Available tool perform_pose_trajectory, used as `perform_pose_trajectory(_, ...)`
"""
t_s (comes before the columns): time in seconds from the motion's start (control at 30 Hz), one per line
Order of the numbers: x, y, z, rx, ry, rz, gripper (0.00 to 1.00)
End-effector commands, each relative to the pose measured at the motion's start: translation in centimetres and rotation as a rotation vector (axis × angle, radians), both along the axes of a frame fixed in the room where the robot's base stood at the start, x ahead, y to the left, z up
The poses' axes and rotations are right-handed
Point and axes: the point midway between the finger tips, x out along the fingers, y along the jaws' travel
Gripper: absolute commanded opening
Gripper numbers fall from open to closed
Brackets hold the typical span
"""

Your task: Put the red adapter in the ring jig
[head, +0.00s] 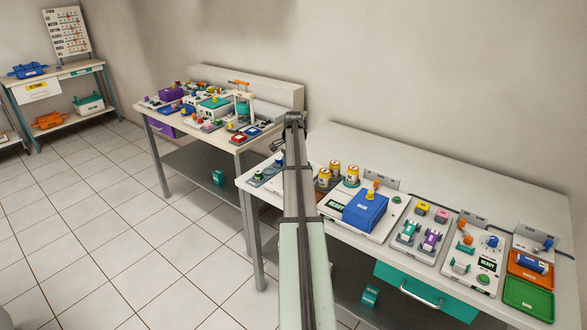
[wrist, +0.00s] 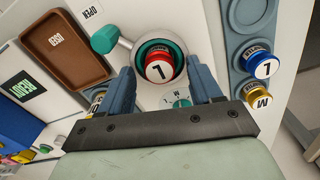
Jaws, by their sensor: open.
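In the wrist view the red adapter (wrist: 158,66), with a white top marked with a black character, sits inside the teal ring (wrist: 178,49) of what looks like the ring jig. The ring surrounds it; how deep it sits I cannot tell. My gripper (wrist: 161,75) is open, its two blue-grey fingers apart on the near left and right sides of the ring. Nothing is held between them. In the head view my arm covers this spot, and neither the red adapter nor the fingers can be made out.
A teal-knobbed lever (wrist: 108,40) stands left of the ring. A brown tray (wrist: 66,45) marked USED lies farther left. A blue adapter (wrist: 262,64) and a yellow adapter (wrist: 257,97) stand in a grey rack at right. A blue box (head: 365,210) is right of my arm.

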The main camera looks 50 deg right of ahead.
Motion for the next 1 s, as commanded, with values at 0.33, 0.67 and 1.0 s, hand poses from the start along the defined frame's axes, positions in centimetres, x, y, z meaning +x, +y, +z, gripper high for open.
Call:
perform_pose_trajectory(0.33,0.0,0.0,2.1,-0.001,-0.001,0.0,0.64)
perform_pose_trajectory(0.67,0.1,-0.1,8.4,-0.001,-0.002,0.0,0.64)
perform_pose_trajectory(1.0,0.0,0.0,13.0,0.0,0.0,0.0,0.64)
